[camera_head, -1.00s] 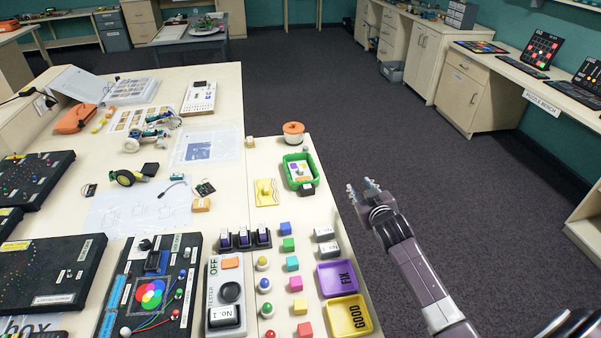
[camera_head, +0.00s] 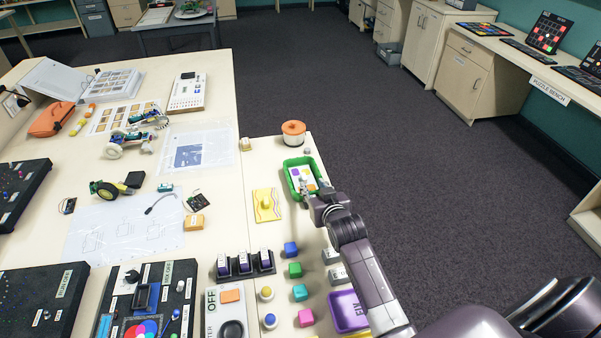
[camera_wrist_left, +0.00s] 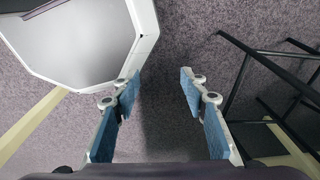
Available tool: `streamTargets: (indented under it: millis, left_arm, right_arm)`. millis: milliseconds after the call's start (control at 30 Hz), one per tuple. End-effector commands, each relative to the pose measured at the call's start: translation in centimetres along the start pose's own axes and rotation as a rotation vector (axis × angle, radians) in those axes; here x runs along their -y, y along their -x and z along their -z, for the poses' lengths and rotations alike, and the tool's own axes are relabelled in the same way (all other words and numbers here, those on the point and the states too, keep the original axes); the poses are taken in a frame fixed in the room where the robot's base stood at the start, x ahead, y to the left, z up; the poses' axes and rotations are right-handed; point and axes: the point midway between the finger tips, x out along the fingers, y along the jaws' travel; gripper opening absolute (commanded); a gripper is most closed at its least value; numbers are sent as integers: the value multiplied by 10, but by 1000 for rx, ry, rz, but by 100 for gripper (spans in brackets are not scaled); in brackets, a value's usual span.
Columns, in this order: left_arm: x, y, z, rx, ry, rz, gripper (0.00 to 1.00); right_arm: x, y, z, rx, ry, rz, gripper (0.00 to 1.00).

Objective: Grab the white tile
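Two small white tiles with dark print, an upper one (camera_head: 331,256) and a lower one (camera_head: 338,274), lie right of the coloured cubes. My right gripper (camera_head: 315,186) is over the near end of the green tray (camera_head: 289,177). Its fingers look apart. It covers the spot where a white-topped dark block showed earlier, so I cannot tell whether that block is between the fingers. A card with coloured squares (camera_head: 301,175) lies in the tray. In the left wrist view my left gripper (camera_wrist_left: 160,88) is open and empty above the floor.
A yellow piece with a knob (camera_head: 266,204) lies left of the tray, and an orange-topped round pot (camera_head: 293,132) stands beyond it. Several coloured cubes (camera_head: 295,270) and a purple tray (camera_head: 347,312) are nearer. Right of the table is open floor.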

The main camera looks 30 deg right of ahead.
Motion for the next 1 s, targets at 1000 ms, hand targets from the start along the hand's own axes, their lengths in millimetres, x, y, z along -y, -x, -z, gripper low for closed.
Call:
streamTargets:
  millis: [1000]
  left_arm:
    - [-1,-82,-18,13,-4,0,40]
  right_arm:
    - [7,-76,-2,0,-1,2,32]
